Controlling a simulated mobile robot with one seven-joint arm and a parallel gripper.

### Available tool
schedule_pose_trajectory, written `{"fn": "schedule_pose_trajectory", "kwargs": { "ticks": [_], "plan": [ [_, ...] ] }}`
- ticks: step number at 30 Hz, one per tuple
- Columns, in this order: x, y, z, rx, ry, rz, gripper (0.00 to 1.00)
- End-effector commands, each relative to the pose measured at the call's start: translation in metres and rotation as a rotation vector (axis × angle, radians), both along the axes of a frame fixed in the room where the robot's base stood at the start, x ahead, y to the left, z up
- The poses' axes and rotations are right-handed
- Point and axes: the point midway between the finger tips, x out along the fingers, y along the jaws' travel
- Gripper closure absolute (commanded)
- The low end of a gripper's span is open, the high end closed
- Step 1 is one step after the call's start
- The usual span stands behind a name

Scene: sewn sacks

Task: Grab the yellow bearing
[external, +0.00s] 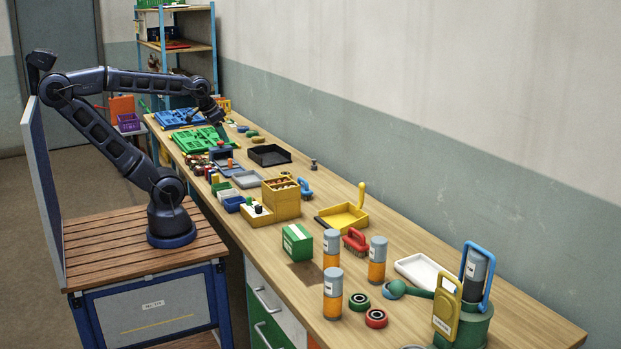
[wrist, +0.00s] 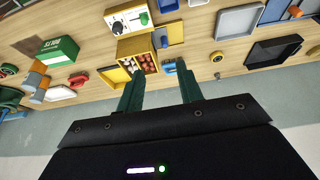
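In the external view a small yellowish piece (external: 285,173) shows just behind the yellow box. My gripper (wrist: 160,92) is open, its two green fingers apart with nothing between them. In the external view my gripper (external: 222,122) hangs above the far part of the bench, well away from that piece.
A yellow box (external: 281,198), a blue brush (external: 305,188), a black tray (external: 270,154) and a small grey knob (external: 313,163) surround that area. A green bearing (external: 359,301) and a red bearing (external: 376,318) lie near bottles at the near end. The wall borders the bench.

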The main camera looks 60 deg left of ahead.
Motion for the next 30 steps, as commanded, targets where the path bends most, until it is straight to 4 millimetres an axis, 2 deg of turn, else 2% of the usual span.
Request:
{"fn": "schedule_pose_trajectory", "kwargs": {
  "ticks": [14,17,21,30],
  "plan": [
    [0.0,0.0,0.0,0.0,0.0,0.0,0.64],
    [0.0,0.0,0.0,0.0,0.0,0.0,0.48],
    [0.0,0.0,0.0,0.0,0.0,0.0,0.2],
    [0.0007,0.0002,0.0003,-0.001,0.001,0.003,0.19]
  ]
}}
